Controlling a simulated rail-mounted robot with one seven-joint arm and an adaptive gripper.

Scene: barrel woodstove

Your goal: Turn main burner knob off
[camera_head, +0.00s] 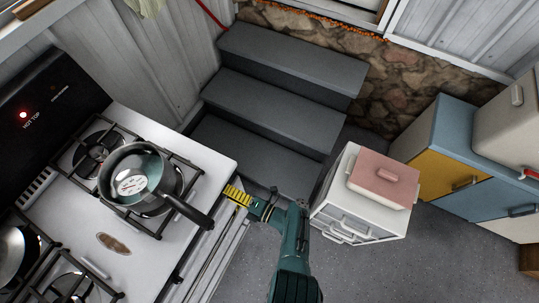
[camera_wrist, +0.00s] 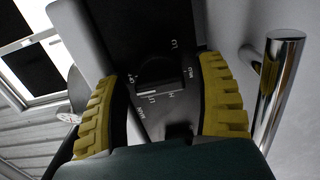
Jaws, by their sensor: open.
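The burner knob (camera_wrist: 158,70) is dark and round, set on a black panel with white lettering around it, in the wrist view. My gripper (camera_head: 237,195) has yellow ridged fingers and is at the front right edge of the white stove (camera_head: 130,262) in the head view. In the wrist view its fingers are spread, one to the left and one to the right of the knob. I cannot tell whether either finger touches it. The knob is hidden in the head view.
A chrome bar handle (camera_wrist: 276,95) stands close to the right finger. A pan (camera_head: 133,178) sits on the stove, its handle reaching toward my gripper. Grey steps (camera_head: 270,105) and a white drawer unit (camera_head: 352,220) with a pink-lidded top stand beyond.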

